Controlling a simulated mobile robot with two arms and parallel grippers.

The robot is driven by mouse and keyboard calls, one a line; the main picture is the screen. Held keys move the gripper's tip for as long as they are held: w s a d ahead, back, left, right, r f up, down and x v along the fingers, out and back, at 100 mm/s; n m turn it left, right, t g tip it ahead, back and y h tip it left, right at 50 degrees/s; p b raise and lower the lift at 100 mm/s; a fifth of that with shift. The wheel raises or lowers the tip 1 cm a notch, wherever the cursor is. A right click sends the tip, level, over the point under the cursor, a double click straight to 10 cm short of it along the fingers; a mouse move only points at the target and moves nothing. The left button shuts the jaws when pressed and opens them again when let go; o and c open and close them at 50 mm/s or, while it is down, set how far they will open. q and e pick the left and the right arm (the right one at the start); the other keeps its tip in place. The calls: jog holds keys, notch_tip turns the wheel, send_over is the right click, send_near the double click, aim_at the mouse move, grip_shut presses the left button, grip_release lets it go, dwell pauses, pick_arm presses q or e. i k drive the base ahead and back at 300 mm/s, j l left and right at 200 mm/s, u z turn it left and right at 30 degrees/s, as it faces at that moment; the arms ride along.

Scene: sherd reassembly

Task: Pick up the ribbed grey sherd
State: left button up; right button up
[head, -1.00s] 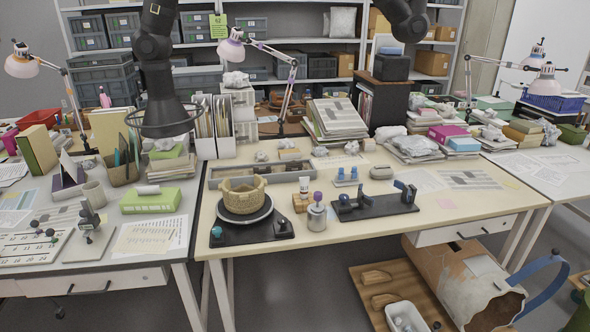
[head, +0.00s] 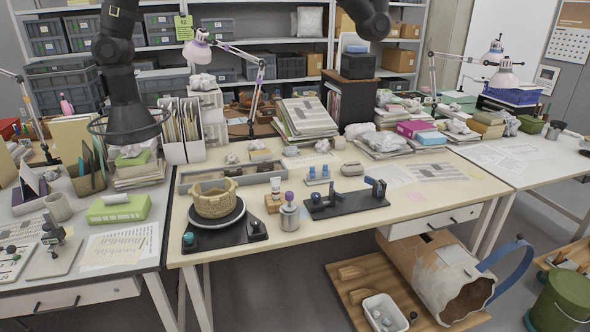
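I cannot make out with certainty which piece is the ribbed grey sherd. A small rounded grey piece (head: 352,168) lies at the back of the middle table, but no ribs show at this size. Small pale pieces (head: 386,318) lie in a white bin (head: 369,303) on the floor, too small to identify. My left arm hangs in at the upper left, its dark lower end (head: 130,122) above the tables; no fingers can be made out. Part of my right arm shows at the top; its gripper is not visible.
The middle table holds a woven-looking tan pot (head: 215,198) on a black turntable, a long grey tray (head: 194,186), a metal canister (head: 289,217) and a black stand (head: 345,203). A large broken jar (head: 447,277) lies on a floor board. The table's front right is fairly clear.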

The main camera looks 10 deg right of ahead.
aim_at(264, 167)
jog(key=i+l+z, duration=0.25)
jog(key=l+z, duration=0.25)
jog(key=i+l+z, duration=0.35)
jog(key=z, duration=0.15)
